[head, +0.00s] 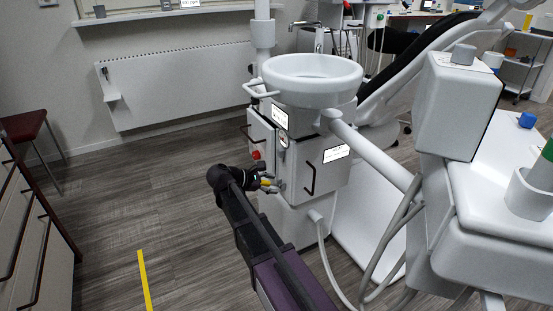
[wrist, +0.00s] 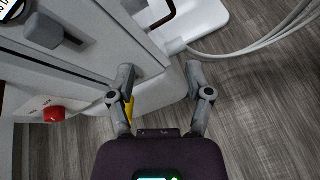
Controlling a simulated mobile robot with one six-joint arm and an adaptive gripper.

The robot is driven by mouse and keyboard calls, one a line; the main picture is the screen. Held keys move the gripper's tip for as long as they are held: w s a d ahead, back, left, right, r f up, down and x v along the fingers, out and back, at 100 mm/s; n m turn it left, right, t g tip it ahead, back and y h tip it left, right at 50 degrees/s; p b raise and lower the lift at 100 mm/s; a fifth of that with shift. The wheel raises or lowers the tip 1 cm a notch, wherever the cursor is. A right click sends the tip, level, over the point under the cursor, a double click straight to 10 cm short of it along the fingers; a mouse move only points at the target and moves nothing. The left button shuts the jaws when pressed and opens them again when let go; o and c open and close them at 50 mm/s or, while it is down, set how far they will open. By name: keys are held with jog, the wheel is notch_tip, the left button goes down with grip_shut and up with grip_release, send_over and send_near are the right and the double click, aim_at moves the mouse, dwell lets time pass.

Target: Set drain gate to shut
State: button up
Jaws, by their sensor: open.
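The white dental unit (head: 322,172) stands in the middle of the head view. Its label plates are too small to read, so I cannot tell which control is the drain gate. A small yellow part (head: 266,181) shows at my gripper (head: 272,184), low by the unit's left side. In the wrist view my gripper (wrist: 160,78) is open, with its fingers wide apart. The yellow part (wrist: 129,108) shows just inside the left finger, partly hidden by it; I cannot tell if they touch. A grey lever (wrist: 43,31) is on the unit's panel at upper left, apart from the fingers.
A red knob (wrist: 54,114) is on the unit left of my gripper. A white basin (head: 312,75) tops the unit. Loose hoses (head: 325,258) hang to the right. A dark handle (head: 311,181) sits on the front panel.

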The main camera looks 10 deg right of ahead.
aim_at(278, 152)
jog(key=w+a+r+n+t+h+b, duration=0.2)
jog(key=w+a+r+n+t+h, duration=0.1)
jog(key=a, duration=0.6)
notch_tip(278, 152, up, 2)
jog(key=w+n+h, duration=0.1)
jog(key=w+n, duration=0.1)
jog(key=w, duration=0.1)
jog(key=shift+a+r+n+h, duration=0.2)
jog(key=shift+a+n+h, duration=0.1)
jog(key=shift+n, duration=0.1)
jog(key=shift+d, duration=0.15)
jog(key=x, duration=1.3)
jog(key=shift+w+d+f, duration=0.1)
jog(key=shift+d, duration=0.2)
grip_shut()
